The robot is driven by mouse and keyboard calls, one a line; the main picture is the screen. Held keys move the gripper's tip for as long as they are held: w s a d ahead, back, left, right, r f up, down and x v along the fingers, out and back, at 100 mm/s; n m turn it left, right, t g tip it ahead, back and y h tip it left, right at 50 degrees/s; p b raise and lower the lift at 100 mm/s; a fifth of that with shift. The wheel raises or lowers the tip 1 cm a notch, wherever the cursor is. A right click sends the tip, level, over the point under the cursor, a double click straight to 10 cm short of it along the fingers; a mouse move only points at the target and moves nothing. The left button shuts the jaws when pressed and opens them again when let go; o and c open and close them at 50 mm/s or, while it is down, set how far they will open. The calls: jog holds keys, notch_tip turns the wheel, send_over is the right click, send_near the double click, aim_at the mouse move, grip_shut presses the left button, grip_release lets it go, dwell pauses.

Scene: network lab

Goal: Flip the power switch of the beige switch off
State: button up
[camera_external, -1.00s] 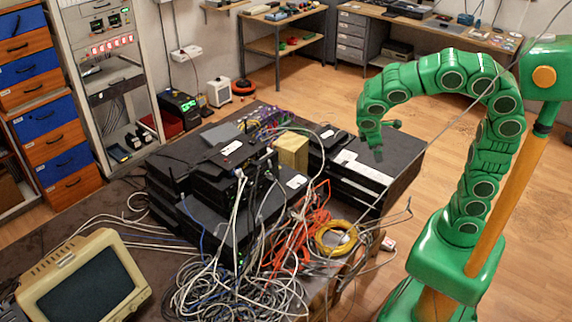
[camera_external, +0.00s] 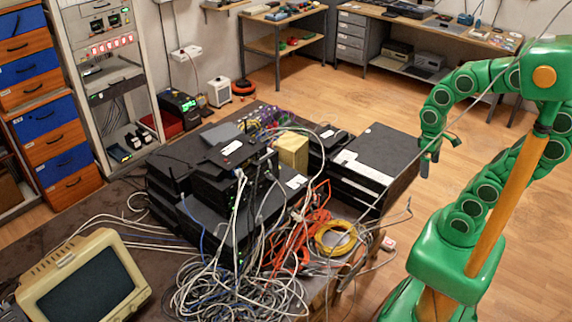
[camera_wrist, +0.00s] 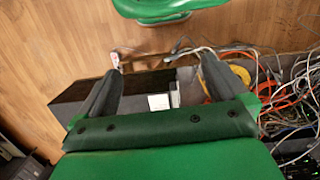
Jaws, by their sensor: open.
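I cannot clearly make out a beige switch or its power switch. A beige-tan box (camera_external: 291,152) stands among the stacked black network devices on the table; I cannot tell whether it is the switch. My gripper (camera_external: 438,156) is open and empty, in the air to the right of the black stack (camera_external: 378,150). In the wrist view my two fingers (camera_wrist: 160,70) are spread, with a dark box (camera_wrist: 85,90) and a white label (camera_wrist: 159,102) showing beyond and between them. No finger visibly touches anything.
Tangled grey cables (camera_external: 225,290), orange cables (camera_external: 300,235) and a yellow coil (camera_external: 336,237) cover the table's front. A beige monitor (camera_external: 85,283) stands at the lower left. The wooden floor (camera_external: 400,95) behind the stack is clear.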

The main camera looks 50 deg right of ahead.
jog(key=shift+s, duration=0.35)
